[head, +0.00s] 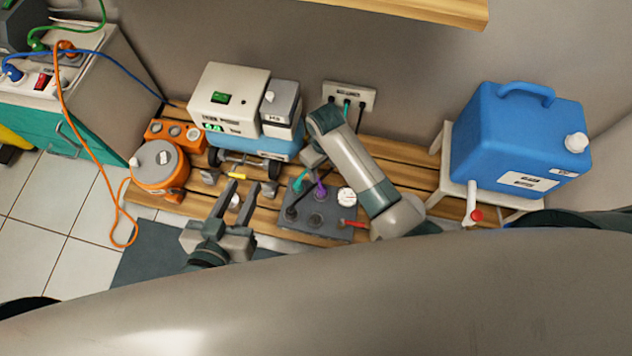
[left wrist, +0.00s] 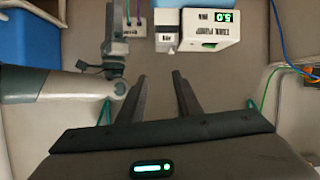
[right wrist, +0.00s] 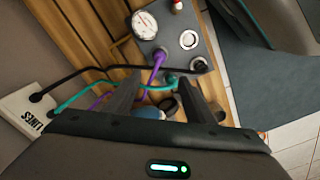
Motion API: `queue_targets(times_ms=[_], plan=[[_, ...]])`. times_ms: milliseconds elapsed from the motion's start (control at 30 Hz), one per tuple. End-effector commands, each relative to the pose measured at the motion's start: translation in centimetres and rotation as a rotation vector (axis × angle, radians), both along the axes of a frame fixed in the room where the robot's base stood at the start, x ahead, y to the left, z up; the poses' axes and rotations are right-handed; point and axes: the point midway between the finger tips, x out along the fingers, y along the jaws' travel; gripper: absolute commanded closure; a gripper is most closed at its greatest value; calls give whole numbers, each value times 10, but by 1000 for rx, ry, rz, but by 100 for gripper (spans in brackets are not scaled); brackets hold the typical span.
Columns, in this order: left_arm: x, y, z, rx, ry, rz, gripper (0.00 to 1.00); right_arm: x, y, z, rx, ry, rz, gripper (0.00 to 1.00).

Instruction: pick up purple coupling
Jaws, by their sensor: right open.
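The purple coupling (head: 320,187) is on the grey panel block (head: 330,232), at the end of a purple hose. In the right wrist view the purple coupling (right wrist: 159,58) shows just past my fingertips. My right gripper (right wrist: 158,82) is open and empty, pointing at the panel; in the head view its fingers are hard to make out near the teal and purple hoses. A teal coupling (right wrist: 171,80) and a black one (right wrist: 199,65) are close to the purple one. My left gripper (head: 240,187) is open and empty, left of the panel.
A round gauge (head: 347,196) and a red-ended fitting (head: 349,224) are on the panel. A white pump unit (head: 229,97) stands behind on the slatted bench. An orange pot (head: 160,167) is at left, a blue water tank (head: 520,137) at right. Hoses run to a wall plate (head: 349,95).

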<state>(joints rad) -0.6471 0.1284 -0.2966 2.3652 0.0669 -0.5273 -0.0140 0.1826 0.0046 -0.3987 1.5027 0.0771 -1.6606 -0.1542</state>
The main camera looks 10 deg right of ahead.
Motion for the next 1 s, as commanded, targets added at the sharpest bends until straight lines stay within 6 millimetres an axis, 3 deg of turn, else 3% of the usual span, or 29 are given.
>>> queue_targets(times_ms=[567, 1000], plan=[[1, -2, 9, -12, -32, 0, 69, 1, 0, -2, -5, 8, 6, 51], [10, -15, 54, -89, -294, 3, 69, 1, 0, -41, -5, 8, 6, 51]])
